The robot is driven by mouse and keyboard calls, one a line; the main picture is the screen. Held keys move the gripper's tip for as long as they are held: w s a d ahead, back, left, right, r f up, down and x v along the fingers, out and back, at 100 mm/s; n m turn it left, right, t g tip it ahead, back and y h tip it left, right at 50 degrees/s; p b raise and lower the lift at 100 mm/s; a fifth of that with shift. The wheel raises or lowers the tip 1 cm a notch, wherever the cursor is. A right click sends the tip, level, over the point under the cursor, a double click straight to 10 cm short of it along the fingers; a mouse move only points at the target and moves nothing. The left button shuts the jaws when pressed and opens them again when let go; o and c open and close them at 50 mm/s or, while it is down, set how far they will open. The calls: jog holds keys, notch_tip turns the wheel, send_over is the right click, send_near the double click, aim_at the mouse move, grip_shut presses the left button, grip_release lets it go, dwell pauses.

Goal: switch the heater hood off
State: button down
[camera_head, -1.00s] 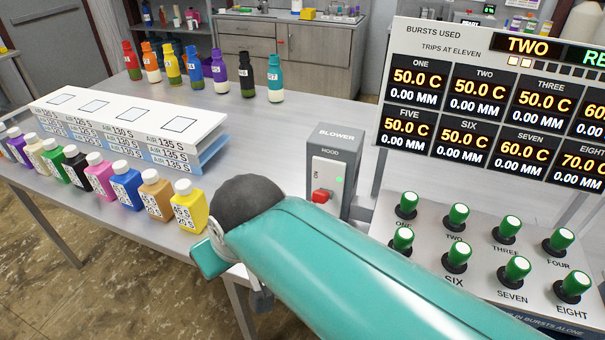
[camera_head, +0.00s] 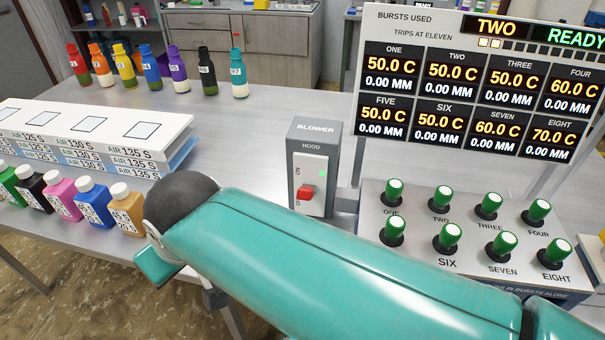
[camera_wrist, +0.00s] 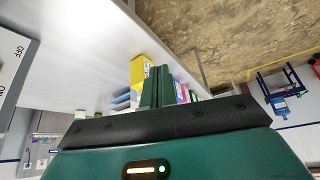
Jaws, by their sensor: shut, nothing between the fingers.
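In the head view my teal arm crosses in front and my fingertips do not show.
A panel with several green-topped knobs (camera_head: 447,237) and a display board (camera_head: 470,90) stand right of the blower. Small square bottles (camera_head: 127,208) line the table's front edge by a white rack (camera_head: 90,118). Taller bottles (camera_head: 207,72) stand behind. Bare table (camera_head: 240,145) lies left of the blower.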

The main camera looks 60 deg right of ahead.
jog(key=w+d+r+m+g+h, duration=0.1)
jog(key=d+r+m, duration=0.25)
jog(key=d, duration=0.45)
jog(key=w+d+r+m+g, duration=0.1)
jog(key=d+r+m, duration=0.25)
jog(key=d, duration=0.55)
jog(key=m+g+h, duration=0.1)
jog(key=m+g, duration=0.2)
jog(key=m, duration=0.3)
send_near(307, 160)
jog(key=shift+s+a+r, duration=0.4)
jog(key=shift+r, duration=0.2)
jog(key=shift+s+a+r, duration=0.4)
jog(key=shift+r, duration=0.2)
jog(key=f, duration=0.3)
jog(key=d+f, duration=0.1)
jog(key=f, duration=0.6)
jog(key=shift+w+d+f, duration=0.2)
jog(key=shift+w+d, duration=0.1)
jog(key=shift+w, duration=0.1)
jog(key=shift+s+a+f, duration=0.15)
jog(key=shift+a+f, duration=0.2)
jog(key=shift+f, duration=0.15)
jog(key=shift+s+a+f, duration=0.2)
jog(key=shift+a+f, duration=0.2)
jog(key=shift+f, duration=0.05)
jog(key=shift+a+f, duration=0.2)
jog(key=shift+f, duration=0.25)
jog(key=shift+s, duration=0.1)
